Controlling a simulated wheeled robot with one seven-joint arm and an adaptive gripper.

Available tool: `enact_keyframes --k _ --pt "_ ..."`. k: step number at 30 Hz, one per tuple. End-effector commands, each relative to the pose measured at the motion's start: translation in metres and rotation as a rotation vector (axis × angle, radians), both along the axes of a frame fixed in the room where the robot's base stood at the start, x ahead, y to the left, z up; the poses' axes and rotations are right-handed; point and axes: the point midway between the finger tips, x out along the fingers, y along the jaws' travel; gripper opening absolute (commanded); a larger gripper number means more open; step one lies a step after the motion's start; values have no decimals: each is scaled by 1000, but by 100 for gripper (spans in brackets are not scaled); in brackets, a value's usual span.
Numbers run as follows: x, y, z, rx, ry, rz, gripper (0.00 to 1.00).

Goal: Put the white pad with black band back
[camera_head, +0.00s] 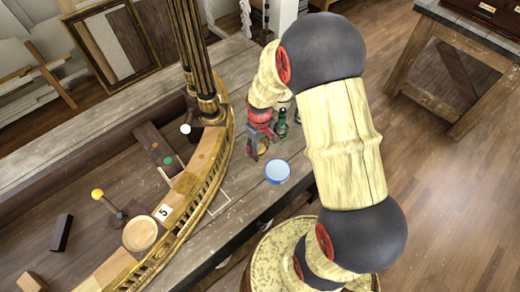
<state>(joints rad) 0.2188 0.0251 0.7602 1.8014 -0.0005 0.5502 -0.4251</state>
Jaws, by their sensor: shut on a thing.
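My gripper (258,151) hangs over the wooden table, just right of the gilt curved rail. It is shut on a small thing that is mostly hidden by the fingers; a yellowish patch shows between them. I cannot make out a white pad with a black band for sure, and cannot tell whether the held thing is it. A thin white square outline (219,203) is marked on the table, below and left of my gripper.
A pale blue round dish (278,172) stands close right of my gripper, with a green bottle (282,124) behind it. The gilt console (215,150) curves along the left, with a dark column, a white knob (185,129), a yellow knob (97,194) and a round wooden disc (140,234).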

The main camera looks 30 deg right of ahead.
Motion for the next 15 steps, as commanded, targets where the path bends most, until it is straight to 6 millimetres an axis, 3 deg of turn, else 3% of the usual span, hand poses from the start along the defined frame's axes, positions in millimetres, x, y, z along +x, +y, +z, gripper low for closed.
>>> enact_keyframes --k 1,10,15 --pt "-3 1 -7 2 6 0 40" --pt "-5 1 -8 2 10 0 57" --pt "-5 1 -7 2 10 0 57"
